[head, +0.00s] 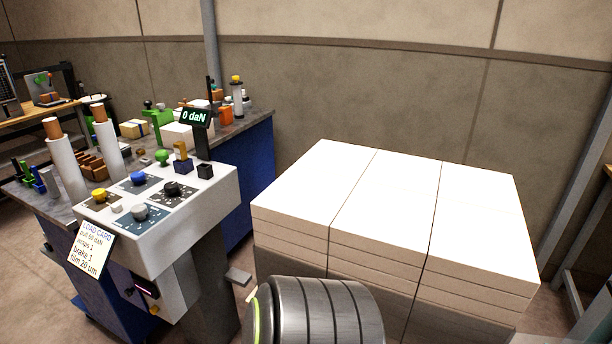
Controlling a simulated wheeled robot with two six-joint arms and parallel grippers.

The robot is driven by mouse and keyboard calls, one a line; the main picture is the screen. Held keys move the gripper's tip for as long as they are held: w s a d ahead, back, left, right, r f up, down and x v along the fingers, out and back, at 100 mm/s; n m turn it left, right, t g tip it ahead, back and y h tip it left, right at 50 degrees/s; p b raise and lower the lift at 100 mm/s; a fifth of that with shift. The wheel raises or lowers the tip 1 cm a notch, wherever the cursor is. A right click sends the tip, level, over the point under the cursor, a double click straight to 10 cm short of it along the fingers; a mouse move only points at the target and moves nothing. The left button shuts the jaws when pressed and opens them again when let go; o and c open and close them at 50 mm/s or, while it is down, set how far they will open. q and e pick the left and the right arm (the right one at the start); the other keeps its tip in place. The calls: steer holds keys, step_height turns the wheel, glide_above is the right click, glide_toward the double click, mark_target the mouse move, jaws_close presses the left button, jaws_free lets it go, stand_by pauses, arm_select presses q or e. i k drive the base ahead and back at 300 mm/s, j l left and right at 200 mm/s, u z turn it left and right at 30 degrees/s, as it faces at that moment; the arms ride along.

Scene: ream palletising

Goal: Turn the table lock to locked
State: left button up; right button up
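A white control console (190,215) stands at the left. Its sloped top carries a yellow knob (99,195), a blue knob (138,178), a black knob (172,188) and a grey knob (139,212), each on a dark plate. On the console's front is a dark fitting (146,291) with a pink-lit strip and small black knobs. I cannot tell which of these is the table lock, and the labels are too small to read. Neither gripper is in view; a grey ribbed part of my own arm shows at the bottom centre.
White-topped ream stacks (400,200) fill the right centre. A load card (90,248) hangs at the console's front left. A display (195,117) reads 0 daN. A cluttered bench (250,120) stands behind the console. A narrow floor gap lies between console and stacks.

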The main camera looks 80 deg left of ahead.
mark_target(99, 195)
steer(key=u, duration=3.65)
steer(key=i+j+z, duration=0.15)
steer(key=j, duration=0.15)
